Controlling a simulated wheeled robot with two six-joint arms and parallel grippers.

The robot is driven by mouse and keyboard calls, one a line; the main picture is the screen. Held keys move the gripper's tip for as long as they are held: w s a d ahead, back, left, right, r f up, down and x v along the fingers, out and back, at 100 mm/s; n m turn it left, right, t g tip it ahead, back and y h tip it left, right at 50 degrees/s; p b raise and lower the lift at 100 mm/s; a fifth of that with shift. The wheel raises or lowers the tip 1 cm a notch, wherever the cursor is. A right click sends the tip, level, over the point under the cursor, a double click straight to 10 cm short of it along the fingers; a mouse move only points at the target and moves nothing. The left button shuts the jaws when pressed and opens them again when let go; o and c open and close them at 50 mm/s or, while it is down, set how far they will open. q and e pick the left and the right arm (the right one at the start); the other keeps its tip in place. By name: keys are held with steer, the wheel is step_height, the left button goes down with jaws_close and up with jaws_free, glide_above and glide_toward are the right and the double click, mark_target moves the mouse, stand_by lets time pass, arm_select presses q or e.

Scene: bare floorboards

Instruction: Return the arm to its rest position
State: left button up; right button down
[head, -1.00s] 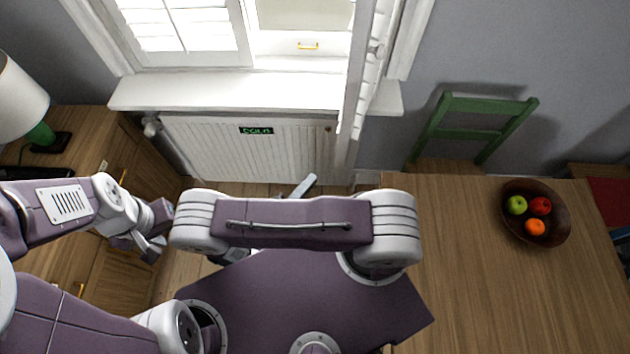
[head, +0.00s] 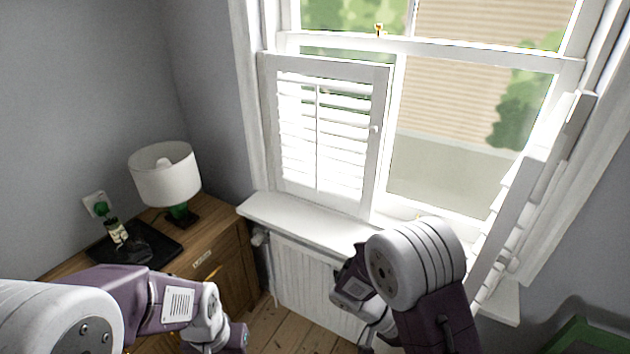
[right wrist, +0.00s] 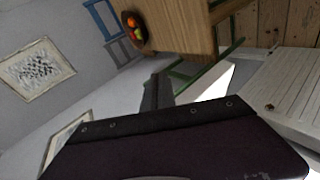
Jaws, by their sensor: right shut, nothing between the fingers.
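My right arm comes in at the lower right of the head view, with its rounded white joint in front of the window. Part of its wrist shows just left of that joint, above the radiator. In the right wrist view my right gripper (right wrist: 156,92) shows as dark closed fingers beyond its purple body, with nothing held. My left arm crosses the lower left of the head view. The left gripper (head: 236,338) is at the bottom edge, mostly cut off, so its opening cannot be made out.
A window with an open shutter (head: 325,140) stands above a white sill (head: 300,222) and radiator (head: 305,285). A lamp (head: 165,175) and black tray (head: 130,248) sit on a wooden cabinet (head: 225,275). The right wrist view shows a table (right wrist: 185,25) with a fruit bowl (right wrist: 143,44).

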steer(key=s+m+y, duration=0.1)
steer(key=s+y, duration=0.3)
steer(key=y, duration=0.2)
arm_select(q)
steer(key=shift+s, duration=0.25)
arm_select(e)
steer(key=w+a+f+n+t+y, duration=0.1)
steer(key=w+a+n+t+y, duration=0.3)
steer(key=a+n, duration=0.3)
steer(key=shift+a+n+t+y, duration=0.4)
steer(key=shift+a+t+y, duration=0.1)
steer(key=shift+a+t, duration=0.25)
arm_select(q)
steer(key=shift+a, duration=0.1)
arm_select(e)
steer(key=shift+w, duration=0.1)
stand_by(0.6)
